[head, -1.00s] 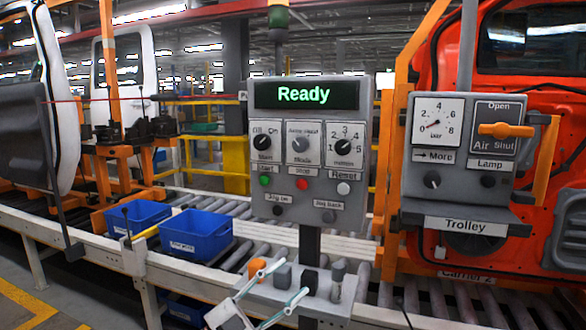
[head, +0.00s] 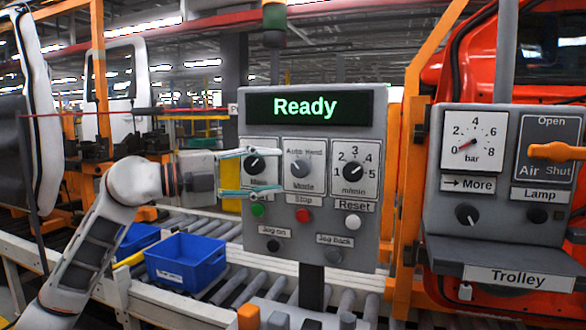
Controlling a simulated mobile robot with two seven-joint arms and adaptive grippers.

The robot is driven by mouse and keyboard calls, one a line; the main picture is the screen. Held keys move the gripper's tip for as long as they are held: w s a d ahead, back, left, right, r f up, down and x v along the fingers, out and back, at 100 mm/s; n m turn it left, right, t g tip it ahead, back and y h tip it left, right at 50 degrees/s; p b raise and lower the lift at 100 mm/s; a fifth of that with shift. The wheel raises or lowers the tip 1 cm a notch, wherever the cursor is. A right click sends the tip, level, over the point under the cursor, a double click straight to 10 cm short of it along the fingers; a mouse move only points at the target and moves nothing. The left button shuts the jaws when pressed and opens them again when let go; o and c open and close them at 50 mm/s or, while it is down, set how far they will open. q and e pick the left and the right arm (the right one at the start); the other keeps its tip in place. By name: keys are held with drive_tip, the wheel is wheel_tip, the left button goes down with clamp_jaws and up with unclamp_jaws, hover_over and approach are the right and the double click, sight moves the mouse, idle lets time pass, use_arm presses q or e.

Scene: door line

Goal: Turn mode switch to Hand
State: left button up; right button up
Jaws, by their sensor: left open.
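The mode switch (head: 300,168) is a grey round knob on a white plate marked "Auto Hand" above and "Mode" below, on the grey control panel (head: 380,245). Which label its pointer faces is too small to tell. My left gripper (head: 268,173) comes in from the left with its two pale green fingers open. One finger shows above and one below the black main switch (head: 255,164), left of the mode switch. The fingers appear empty; whether they touch the panel cannot be told. My right gripper is not in view.
The display (head: 305,107) reads "Ready". A black speed knob (head: 353,171) sits right of the mode switch. Green, red and white buttons (head: 352,221) lie below. The trolley panel (head: 440,215) stands at right.

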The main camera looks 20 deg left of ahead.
sight(295, 169)
use_arm(q)
drive_tip(key=x, duration=0.6)
drive_tip(key=shift+p, duration=0.3)
drive_tip(key=c, duration=1.1)
